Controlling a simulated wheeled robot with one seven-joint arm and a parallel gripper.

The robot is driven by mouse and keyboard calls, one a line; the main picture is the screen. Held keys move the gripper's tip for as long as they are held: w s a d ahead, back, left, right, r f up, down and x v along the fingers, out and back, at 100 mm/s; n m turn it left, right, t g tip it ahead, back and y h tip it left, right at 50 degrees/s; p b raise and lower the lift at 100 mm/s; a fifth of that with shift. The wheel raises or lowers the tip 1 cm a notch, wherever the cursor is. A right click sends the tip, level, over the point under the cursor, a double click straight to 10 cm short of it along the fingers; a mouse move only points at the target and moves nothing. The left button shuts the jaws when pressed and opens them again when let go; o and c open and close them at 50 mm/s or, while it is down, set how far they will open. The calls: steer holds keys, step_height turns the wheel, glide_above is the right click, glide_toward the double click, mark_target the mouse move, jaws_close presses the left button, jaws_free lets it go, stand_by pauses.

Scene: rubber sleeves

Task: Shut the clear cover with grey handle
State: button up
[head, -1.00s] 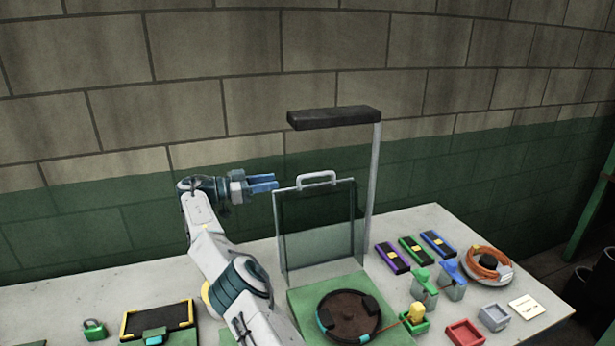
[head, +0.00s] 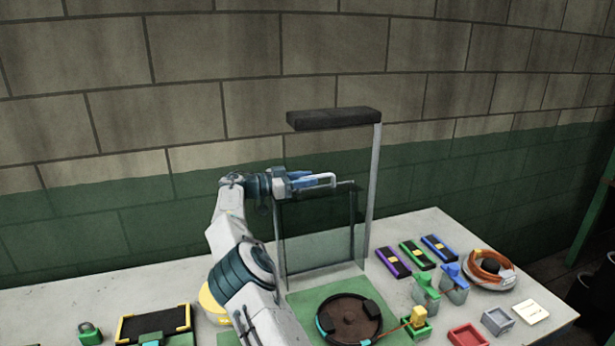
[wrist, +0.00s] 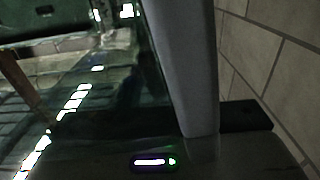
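The clear cover (head: 320,225) stands upright at the back of the green base, its grey handle (head: 326,176) along the top edge. My gripper (head: 306,181) is at the left part of this handle. Its blue fingers overlap the handle in the head view and still look spread; firm contact is not clear. In the wrist view a grey bar (wrist: 187,65), seemingly the handle, passes very close to the camera, with the dark see-through panel to its left. The fingers do not show clearly there.
A grey post (head: 373,190) carrying a black bar (head: 333,118) rises right of the cover. The green base (head: 300,303) holds a round dark disc (head: 349,318). Purple, green and blue blocks (head: 439,248), levers (head: 425,290) and a cable reel (head: 488,268) sit to the right. The brick wall is behind.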

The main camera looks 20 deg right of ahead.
steer(key=shift+d, duration=0.45)
steer(key=shift+c, duration=0.2)
jaws_close()
steer(key=shift+s+b, duration=0.15)
steer(key=shift+b, duration=0.35)
